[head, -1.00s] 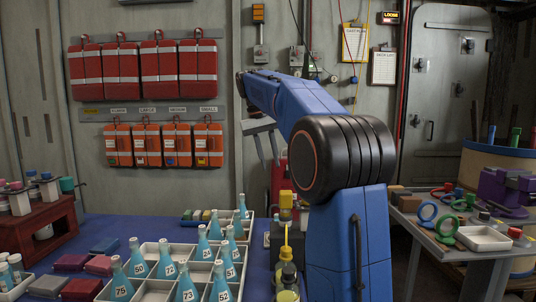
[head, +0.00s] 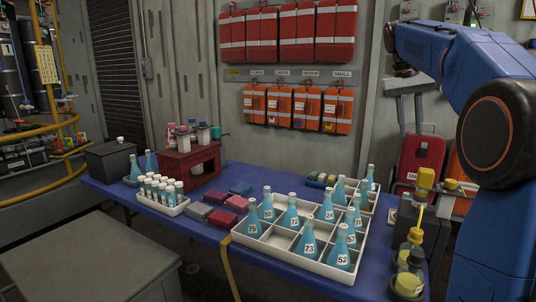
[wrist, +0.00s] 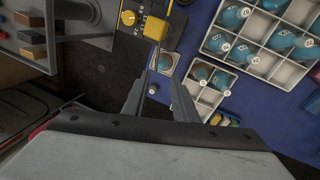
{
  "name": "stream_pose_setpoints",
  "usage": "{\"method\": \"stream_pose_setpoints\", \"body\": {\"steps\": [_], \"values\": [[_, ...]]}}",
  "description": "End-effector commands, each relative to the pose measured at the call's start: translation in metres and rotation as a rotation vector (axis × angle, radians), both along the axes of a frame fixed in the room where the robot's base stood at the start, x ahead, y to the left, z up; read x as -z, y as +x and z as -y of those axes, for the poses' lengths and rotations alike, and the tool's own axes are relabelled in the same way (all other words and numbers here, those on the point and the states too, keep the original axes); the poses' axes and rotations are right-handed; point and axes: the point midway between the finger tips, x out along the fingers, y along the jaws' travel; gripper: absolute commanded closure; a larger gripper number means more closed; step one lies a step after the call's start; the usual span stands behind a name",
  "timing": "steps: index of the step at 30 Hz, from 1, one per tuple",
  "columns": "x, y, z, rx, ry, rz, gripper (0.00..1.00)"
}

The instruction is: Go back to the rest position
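My gripper (head: 409,125) is at the right in the head view, hanging from my blue arm in front of the wall, above and behind the table's right end. Its two grey fingers point down with a gap between them, and nothing shows in the gap. In the wrist view my gripper (wrist: 160,78) also has its fingers apart and empty. Below it there are the dark floor, the table edge and a dark box with a yellow knob (wrist: 155,28). The fingers touch nothing that I can see.
A blue table (head: 215,225) carries a white divided tray (head: 285,262) of numbered blue flasks, a white vial rack (head: 172,208) and a red stand (head: 178,165). A grey box (head: 85,265) stands front left. Red cases (head: 420,160) stand behind the table.

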Motion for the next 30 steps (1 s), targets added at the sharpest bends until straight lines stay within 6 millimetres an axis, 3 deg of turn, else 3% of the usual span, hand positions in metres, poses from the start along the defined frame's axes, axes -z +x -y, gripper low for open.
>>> {"method": "stream_pose_setpoints", "body": {"steps": [5, 14, 23, 30], "values": [[0.013, -0.031, -0.029, -0.067, 0.008, 0.056, 0.74], [0.056, -0.091, -0.078, -0.182, 0.029, 0.164, 0.74], [0.116, -0.157, -0.123, -0.284, 0.056, 0.276, 0.74], [0.176, -0.211, -0.153, -0.353, 0.079, 0.366, 0.74]]}}
